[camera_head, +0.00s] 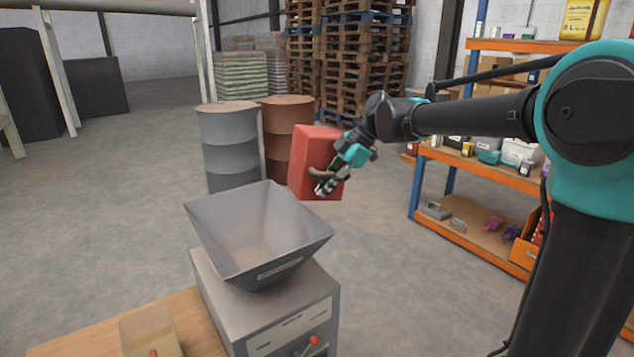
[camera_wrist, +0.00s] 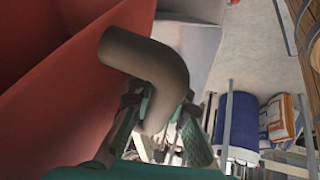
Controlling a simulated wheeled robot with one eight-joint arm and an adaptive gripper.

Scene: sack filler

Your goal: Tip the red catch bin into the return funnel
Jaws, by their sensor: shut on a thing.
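The red catch bin (camera_head: 308,148) is off the floor in the head view, just beyond and to the right of the return funnel. My gripper (camera_head: 322,184) is shut on its dark curved handle (camera_wrist: 150,70), which shows close up in the wrist view between the fingers (camera_wrist: 165,125). The bin's red wall (camera_wrist: 60,95) fills the left of the wrist view. The grey return funnel (camera_head: 262,235) is a square hopper, open at the top, and its visible inside looks empty. The bin's contents are hidden.
The funnel sits on a grey machine box (camera_head: 290,320) with a red-knobbed lever, beside a wooden surface (camera_head: 75,335). A grey drum (camera_head: 230,150) and a brown drum (camera_head: 277,140) stand behind. Orange shelving (camera_head: 470,240) is at right. Open floor lies at left.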

